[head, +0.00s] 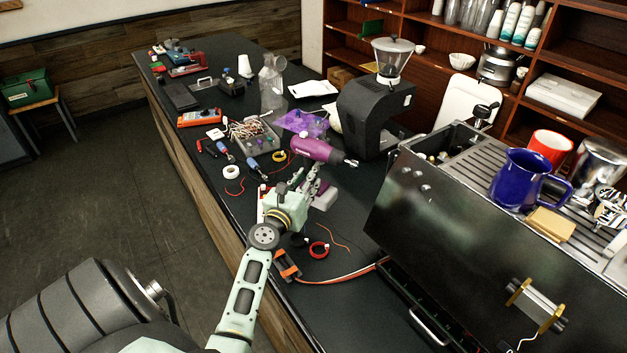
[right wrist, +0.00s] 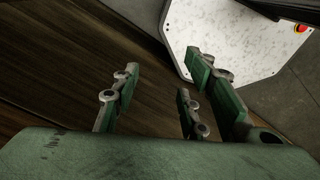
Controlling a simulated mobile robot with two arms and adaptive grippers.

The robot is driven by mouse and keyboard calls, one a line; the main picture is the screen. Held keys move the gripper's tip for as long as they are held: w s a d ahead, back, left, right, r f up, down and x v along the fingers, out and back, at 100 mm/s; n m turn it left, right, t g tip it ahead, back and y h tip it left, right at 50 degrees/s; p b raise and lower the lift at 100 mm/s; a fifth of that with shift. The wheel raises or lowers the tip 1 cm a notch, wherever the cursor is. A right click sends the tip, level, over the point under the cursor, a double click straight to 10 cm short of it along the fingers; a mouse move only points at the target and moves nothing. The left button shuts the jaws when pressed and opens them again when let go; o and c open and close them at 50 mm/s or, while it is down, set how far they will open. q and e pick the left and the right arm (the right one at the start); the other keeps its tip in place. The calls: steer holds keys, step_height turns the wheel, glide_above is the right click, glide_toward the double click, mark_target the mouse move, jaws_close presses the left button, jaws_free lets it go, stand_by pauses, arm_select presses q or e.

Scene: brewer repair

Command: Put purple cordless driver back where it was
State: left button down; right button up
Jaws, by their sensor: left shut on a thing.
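The purple cordless driver (head: 318,148) shows in the head view over the dark workbench, left of the black espresso machine. I cannot tell whether the driver's base touches the bench. My right gripper (right wrist: 165,95) shows in the right wrist view with its fingers apart and nothing between them. It is over a brown wood-like surface.
A black grinder (head: 372,112) and the espresso machine (head: 460,230) bound the right side. A grey parts tray (head: 262,143), a purple cloth or bag (head: 300,122), a glass flask (head: 272,88) and several small tools crowd the bench.

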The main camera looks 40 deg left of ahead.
arm_select(q)
steer(key=a+f+b, duration=0.1)
steer(key=w+a+b, duration=0.1)
steer(key=a+f+b, duration=0.1)
steer(key=shift+w+a+f, duration=0.3)
steer(key=shift+f, duration=0.05)
steer(key=w+a+f+b, duration=0.1)
steer(key=a+f+b, duration=0.2)
steer(key=f+b, duration=0.2)
steer(key=shift+f+b, duration=0.15)
steer(key=shift+b, duration=0.65)
arm_select(e)
step_height(320, 180, down, 10)
steer(key=shift+w+f, duration=0.15)
steer(key=shift+w, duration=0.1)
arm_select(q)
steer(key=shift+f+b, duration=0.35)
steer(key=shift+f, duration=0.05)
arm_select(e)
steer(key=shift+w+f, duration=0.15)
steer(key=shift+f, duration=0.2)
arm_select(q)
steer(key=shift+f, duration=0.15)
arm_select(e)
steer(key=shift+f, duration=0.15)
